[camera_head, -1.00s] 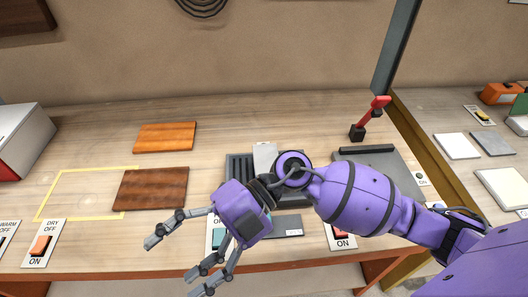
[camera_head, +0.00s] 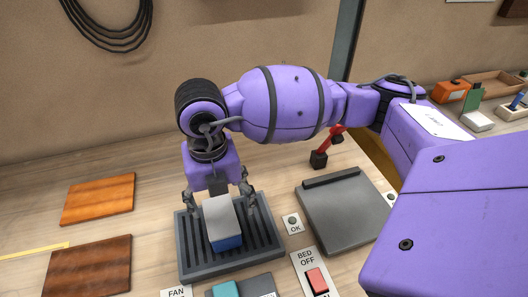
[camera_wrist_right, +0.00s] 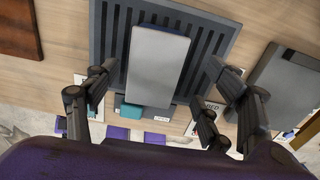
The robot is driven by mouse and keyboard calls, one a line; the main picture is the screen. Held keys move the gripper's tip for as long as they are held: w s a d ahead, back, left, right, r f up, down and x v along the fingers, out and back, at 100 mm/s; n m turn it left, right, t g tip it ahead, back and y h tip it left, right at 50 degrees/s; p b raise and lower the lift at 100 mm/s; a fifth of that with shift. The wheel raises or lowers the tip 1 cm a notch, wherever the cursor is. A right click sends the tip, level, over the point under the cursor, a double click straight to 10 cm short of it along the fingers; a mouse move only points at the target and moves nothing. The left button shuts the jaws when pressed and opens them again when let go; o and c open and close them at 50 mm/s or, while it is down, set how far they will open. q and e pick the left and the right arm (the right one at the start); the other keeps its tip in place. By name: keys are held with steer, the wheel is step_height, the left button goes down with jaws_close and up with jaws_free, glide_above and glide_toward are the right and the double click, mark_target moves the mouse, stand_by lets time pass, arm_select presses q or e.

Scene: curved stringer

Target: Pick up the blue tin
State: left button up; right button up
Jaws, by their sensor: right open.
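The blue tin (camera_head: 228,243) is a block with a pale grey top and blue sides, lying on a dark grey slotted rack (camera_head: 185,262). In the right wrist view the tin's grey top (camera_wrist_right: 158,65) lies ahead, between the spread fingers, with a thin blue edge at its far end. My right gripper (camera_head: 219,204) is open, pointing down over the rack at the tin's far end. My left gripper is not in view.
An orange-brown board (camera_head: 98,198) and a dark brown board (camera_head: 88,266) lie left of the rack. A grey plate device (camera_head: 345,212) and a red lever (camera_head: 327,142) stand to the right. Switches, including a red one (camera_head: 317,281), line the front.

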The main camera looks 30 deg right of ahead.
mark_target(219, 215)
steer(key=shift+s+a+f, duration=0.1)
steer(key=shift+s+f, duration=0.15)
steer(key=shift+f, duration=0.3)
steer(key=shift+s+a+f, duration=0.1)
steer(key=shift+s+f, duration=0.15)
steer(key=shift+f, duration=0.25)
steer(key=f, duration=0.3)
steer(key=shift+w+a+f, duration=0.2)
steer(key=shift+w+f, duration=0.05)
steer(key=shift+f, duration=0.35)
steer(key=c, duration=1.5)
steer(key=shift+r, duration=0.1)
steer(key=shift+c, duration=1.2)
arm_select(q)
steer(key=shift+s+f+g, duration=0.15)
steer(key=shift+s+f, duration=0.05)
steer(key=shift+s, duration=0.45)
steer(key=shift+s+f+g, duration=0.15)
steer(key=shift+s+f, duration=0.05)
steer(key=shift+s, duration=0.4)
arm_select(e)
steer(key=shift+r, duration=0.1)
